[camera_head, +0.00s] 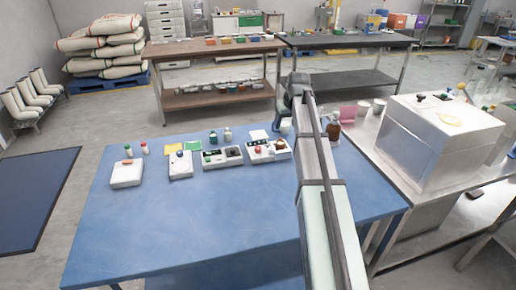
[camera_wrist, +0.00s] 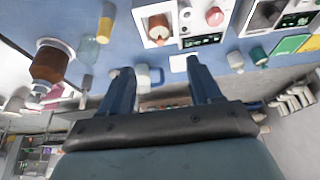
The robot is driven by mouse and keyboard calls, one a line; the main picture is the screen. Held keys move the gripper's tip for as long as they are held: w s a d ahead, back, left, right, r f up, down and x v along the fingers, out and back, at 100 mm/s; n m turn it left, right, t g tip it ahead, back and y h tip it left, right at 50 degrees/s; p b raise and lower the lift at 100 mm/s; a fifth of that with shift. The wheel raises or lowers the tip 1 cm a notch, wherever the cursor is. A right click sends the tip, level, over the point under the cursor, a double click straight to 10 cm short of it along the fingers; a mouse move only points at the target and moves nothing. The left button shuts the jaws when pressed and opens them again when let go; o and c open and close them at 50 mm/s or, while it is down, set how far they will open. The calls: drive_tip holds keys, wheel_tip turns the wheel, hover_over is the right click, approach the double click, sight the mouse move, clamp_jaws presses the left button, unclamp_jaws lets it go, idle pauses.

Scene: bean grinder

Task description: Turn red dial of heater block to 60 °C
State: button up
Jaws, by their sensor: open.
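The heater block (camera_head: 268,151) is a white unit on the blue table, left of my arm. Its red dial (camera_head: 258,150) is on its top face, beside a brown item. In the wrist view the unit appears upside down at the top edge, with the red dial (camera_wrist: 214,16), a dark display and a brown item (camera_wrist: 158,28) in its well. The dial setting and display digits are too small to read. My gripper (camera_wrist: 157,67) is open and empty, its fingers apart from the unit and dial. In the head view my arm hides the fingers.
A grey unit (camera_head: 222,157), a blue-dial unit (camera_head: 180,164) and a white box (camera_head: 126,174) stand left of the heater block. A brown bottle (camera_wrist: 50,65) and a white mug (camera_wrist: 149,76) are near my gripper. The blue table's front (camera_head: 180,230) is clear.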

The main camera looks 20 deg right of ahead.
drive_tip(key=shift+w+d+r, duration=0.1)
drive_tip(key=shift+w+d, duration=0.05)
drive_tip(key=shift+w, duration=0.3)
drive_tip(key=shift+c, duration=0.3)
drive_tip(key=n+g+y, duration=0.2)
drive_tip(key=n+y, duration=0.2)
drive_tip(key=n, duration=0.7)
approach(258, 148)
drive_tip(key=x, duration=0.8)
drive_tip(key=shift+w, duration=0.1)
drive_tip(key=c, duration=1.1)
drive_tip(key=shift+o, duration=0.2)
